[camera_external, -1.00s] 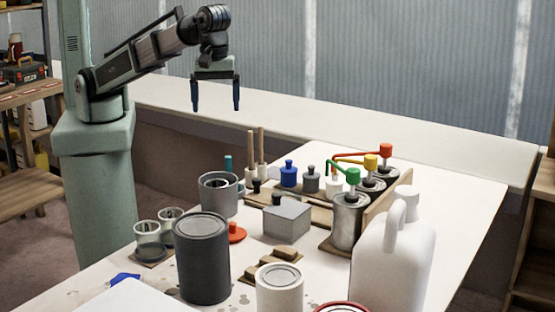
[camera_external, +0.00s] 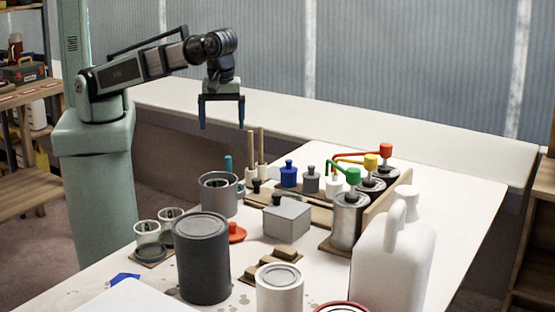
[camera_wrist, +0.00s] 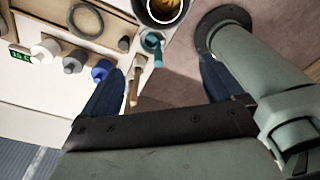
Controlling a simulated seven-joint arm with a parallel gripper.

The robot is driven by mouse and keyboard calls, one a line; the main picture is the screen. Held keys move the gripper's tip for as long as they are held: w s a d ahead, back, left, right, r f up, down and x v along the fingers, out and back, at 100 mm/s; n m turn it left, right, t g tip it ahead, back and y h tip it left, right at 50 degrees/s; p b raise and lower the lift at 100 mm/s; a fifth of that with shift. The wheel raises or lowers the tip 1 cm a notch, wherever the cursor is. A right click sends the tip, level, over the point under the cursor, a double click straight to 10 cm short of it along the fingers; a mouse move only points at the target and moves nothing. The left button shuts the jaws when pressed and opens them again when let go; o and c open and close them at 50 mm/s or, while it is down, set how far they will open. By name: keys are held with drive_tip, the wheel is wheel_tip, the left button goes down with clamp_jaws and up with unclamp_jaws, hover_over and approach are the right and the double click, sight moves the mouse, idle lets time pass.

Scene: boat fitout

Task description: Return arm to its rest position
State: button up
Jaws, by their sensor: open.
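My gripper (camera_external: 222,112) hangs above the far left end of the white table (camera_external: 466,200), pointing down, its two blue fingers apart with nothing between them. In the wrist view my gripper (camera_wrist: 165,88) also shows open and empty, over the floor beside the table edge. My arm is folded out from its pedestal at the left, the wrist held clear of everything on the table.
Below stand a grey pot (camera_external: 218,194), upright brushes (camera_external: 256,155), a blue bottle (camera_external: 289,174), pump cans (camera_external: 347,222), a dark can (camera_external: 203,262) and a white jug (camera_external: 392,262). A long white ledge (camera_external: 400,143) runs behind. The air around the gripper is clear.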

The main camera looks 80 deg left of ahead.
drive_tip(key=w+a+f+m+g+y, duration=0.15)
drive_tip(key=a+f+m, duration=0.25)
drive_tip(key=a+f, duration=1.3)
drive_tip(key=a+f+m+g, duration=0.2)
drive_tip(key=a+f+m, duration=0.2)
drive_tip(key=a+f, duration=1.25)
drive_tip(key=s+a+f+m+g+h, duration=0.1)
drive_tip(key=s+a+f+m, duration=0.3)
drive_tip(key=s+a+f, duration=0.3)
drive_tip(key=s+a+f+m+g+h, duration=0.1)
drive_tip(key=s+a+f+m, duration=0.3)
drive_tip(key=s+f, duration=0.8)
wheel_tip(320, 180, down, 3)
drive_tip(key=a+g, duration=0.1)
drive_tip(key=a, duration=0.1)
drive_tip(key=shift+a+m, duration=0.3)
drive_tip(key=shift+a, duration=0.1)
drive_tip(key=shift+s+r, duration=0.1)
drive_tip(key=shift+r, duration=0.05)
